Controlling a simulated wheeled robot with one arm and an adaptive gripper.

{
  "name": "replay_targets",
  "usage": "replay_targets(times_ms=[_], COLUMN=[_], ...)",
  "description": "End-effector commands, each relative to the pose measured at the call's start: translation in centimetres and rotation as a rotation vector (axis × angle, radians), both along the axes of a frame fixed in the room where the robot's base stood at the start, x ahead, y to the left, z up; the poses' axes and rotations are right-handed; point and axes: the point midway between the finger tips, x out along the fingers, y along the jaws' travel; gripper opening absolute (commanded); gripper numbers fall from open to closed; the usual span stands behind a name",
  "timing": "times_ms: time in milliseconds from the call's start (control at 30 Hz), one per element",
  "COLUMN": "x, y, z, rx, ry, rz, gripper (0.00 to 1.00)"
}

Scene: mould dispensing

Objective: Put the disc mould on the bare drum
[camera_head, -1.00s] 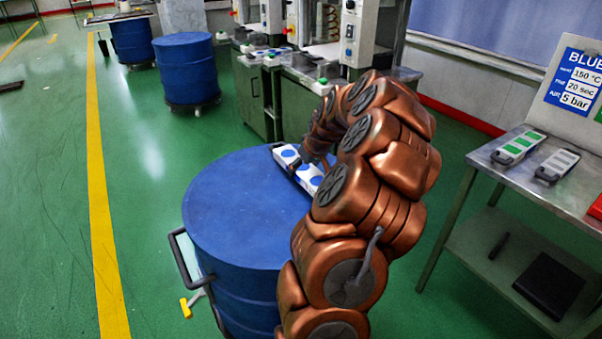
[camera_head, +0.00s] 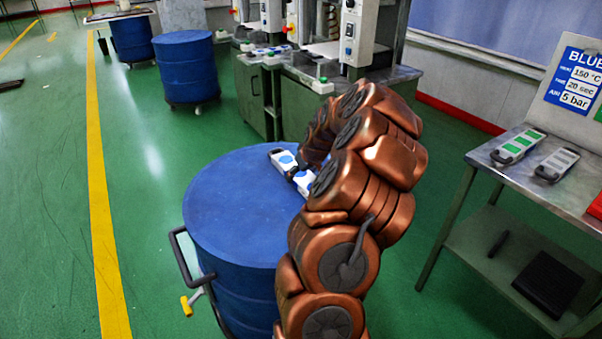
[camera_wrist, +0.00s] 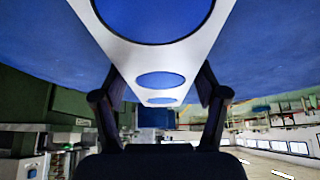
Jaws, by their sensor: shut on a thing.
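The disc mould (camera_head: 281,157) is a white bar with blue discs, over the far right part of the near blue drum's top (camera_head: 235,205). My gripper (camera_head: 298,170) is shut on it, and my copper arm hides part of it. In the wrist view the mould (camera_wrist: 160,55) runs between the two dark fingers of my gripper (camera_wrist: 160,100), with the drum's blue top (camera_wrist: 50,45) behind it. I cannot tell whether the mould touches the drum. The rest of the drum top that shows is bare.
Another blue drum (camera_head: 187,70) stands farther back, beside press machines (camera_head: 300,95). A metal table (camera_head: 480,190) at the right holds a green-marked mould (camera_head: 518,147) and a grey-marked one (camera_head: 557,164). The near drum has a dark handle (camera_head: 180,262).

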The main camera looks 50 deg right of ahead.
Motion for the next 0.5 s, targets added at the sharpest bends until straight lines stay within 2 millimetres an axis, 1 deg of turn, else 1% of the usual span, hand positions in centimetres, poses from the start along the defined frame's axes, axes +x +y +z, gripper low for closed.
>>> replay_targets(times_ms=[67,100,300,500], x=[0.02,0.01,0.0,0.0], y=[-0.07,-0.07,-0.03,-0.01], z=[-0.15,-0.1,-0.12,-0.15], rx=[-0.002,-0.001,-0.001,0.0], ry=[-0.001,-0.002,-0.001,0.0], rz=[-0.001,0.0,0.0,0.0], gripper=[0.03,0.77,0.97,0.98])
